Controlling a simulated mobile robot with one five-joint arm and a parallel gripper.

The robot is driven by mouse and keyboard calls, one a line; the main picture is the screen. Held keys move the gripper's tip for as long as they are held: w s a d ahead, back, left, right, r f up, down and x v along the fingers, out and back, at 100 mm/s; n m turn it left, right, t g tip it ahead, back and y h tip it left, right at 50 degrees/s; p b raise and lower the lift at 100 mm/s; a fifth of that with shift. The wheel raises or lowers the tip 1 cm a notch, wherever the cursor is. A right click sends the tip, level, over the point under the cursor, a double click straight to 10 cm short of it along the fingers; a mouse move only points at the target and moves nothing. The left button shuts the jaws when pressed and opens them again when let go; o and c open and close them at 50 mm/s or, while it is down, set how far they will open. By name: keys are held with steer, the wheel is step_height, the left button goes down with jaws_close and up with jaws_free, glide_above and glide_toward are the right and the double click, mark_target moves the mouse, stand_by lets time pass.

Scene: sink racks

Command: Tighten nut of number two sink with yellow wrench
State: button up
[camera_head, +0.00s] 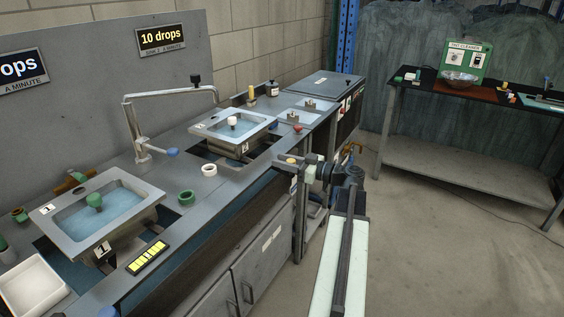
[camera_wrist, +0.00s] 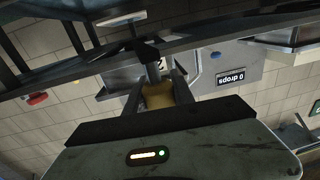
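Number two sink (camera_head: 241,146) is a grey basin of blue water set in the bench, with a "2" label on its front. A white plug stands in it. My gripper (camera_head: 303,166) is at the bench's front edge, right of and below this sink. In the wrist view, which is upside down, my gripper (camera_wrist: 158,97) has a yellow piece, seemingly the yellow wrench (camera_wrist: 158,96), between its fingers. A dark end reaches beyond it near the "2" label. The wrench's full shape is hidden, and I cannot make out the nut under the sink.
Number one sink (camera_head: 106,215), with a green plug, is at the left. A tap (camera_head: 142,150) with a long spout stands between the sinks. A white ring (camera_head: 209,170) and a green ring (camera_head: 187,198) lie on the bench. A side table (camera_head: 470,155) stands at the right. The floor between is clear.

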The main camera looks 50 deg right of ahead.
jaws_close()
stand_by(1.1)
